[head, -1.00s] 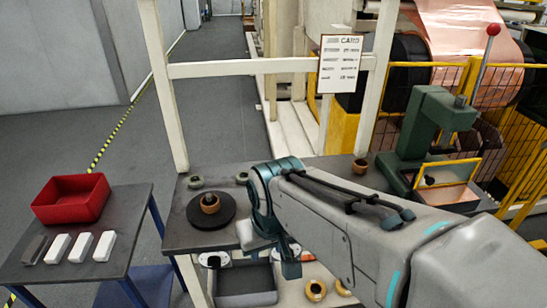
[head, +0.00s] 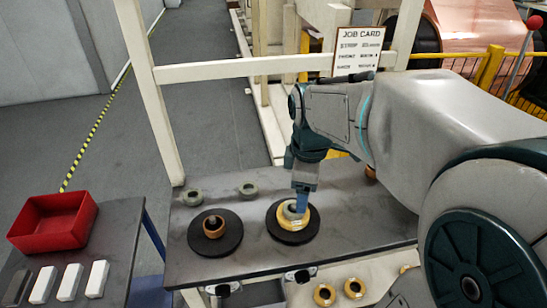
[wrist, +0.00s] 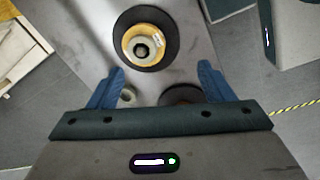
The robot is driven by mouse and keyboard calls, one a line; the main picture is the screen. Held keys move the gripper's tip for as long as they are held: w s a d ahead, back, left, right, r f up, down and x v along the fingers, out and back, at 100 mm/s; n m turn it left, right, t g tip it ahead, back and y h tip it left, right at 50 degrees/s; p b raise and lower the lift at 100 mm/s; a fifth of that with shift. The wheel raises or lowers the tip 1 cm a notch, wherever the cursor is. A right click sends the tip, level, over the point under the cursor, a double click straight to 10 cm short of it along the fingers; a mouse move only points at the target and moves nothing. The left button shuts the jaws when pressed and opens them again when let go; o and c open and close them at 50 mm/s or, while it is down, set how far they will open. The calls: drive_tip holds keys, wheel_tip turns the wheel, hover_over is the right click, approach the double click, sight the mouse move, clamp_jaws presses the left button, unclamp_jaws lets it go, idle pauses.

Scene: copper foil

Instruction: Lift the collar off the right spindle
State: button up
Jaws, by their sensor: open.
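The right spindle stands on a black round base (head: 291,236) on the bench. Contact cannot be told.
The left spindle's black base (head: 203,246) carries a copper-coloured ring (head: 214,227). Two grey-green rings lie on the bench (head: 215,272) behind: a left one (head: 192,197) and a right one (head: 248,189). A red bin (head: 53,220) and several bars stand on the side table.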

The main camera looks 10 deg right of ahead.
drive_tip(key=w+n, duration=0.4)
drive_tip(key=n, duration=0.2)
drive_tip(key=n+g+p, duration=0.1)
drive_tip(key=n, duration=0.2)
hover_over(294, 205)
drive_tip(key=f, duration=0.7)
drive_tip(key=shift+s+d+f, duration=0.15)
drive_tip(key=shift+d+f, duration=0.1)
drive_tip(key=shift+f, duration=0.1)
drive_tip(key=shift+a+f, duration=0.15)
drive_tip(key=shift+f, duration=1.2)
drive_tip(key=shift+a+f, duration=0.15)
drive_tip(key=shift+f, duration=1.15)
drive_tip(key=c, duration=1.2)
